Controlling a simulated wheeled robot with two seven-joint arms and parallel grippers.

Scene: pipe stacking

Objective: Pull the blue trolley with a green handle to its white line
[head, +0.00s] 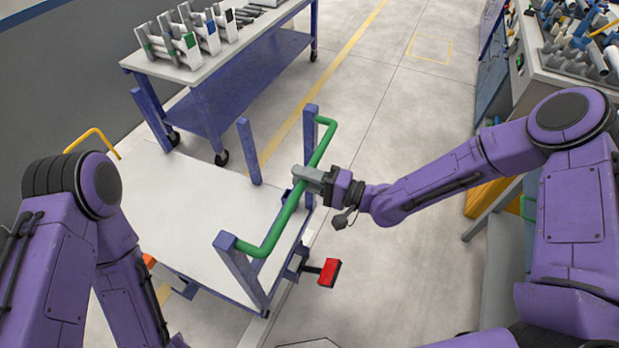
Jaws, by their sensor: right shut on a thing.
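The blue trolley (238,270) has a pale flat deck (205,215), blue corner posts and a green handle (268,239) along its right end. It stands left of centre in the head view. My right gripper (308,178) is shut on the green handle near its middle. My left arm hangs at the lower left, in front of part of the trolley, and its gripper is out of view. A pale strip on the floor runs by the trolley's lower right corner; I cannot tell if it is the white line.
A blue table on casters (232,85) with racks (190,40) stands behind the trolley. A red pedal (329,272) juts from the trolley's right end. A workbench with pipes (570,75) stands at the upper right. The floor between is clear, with yellow lines.

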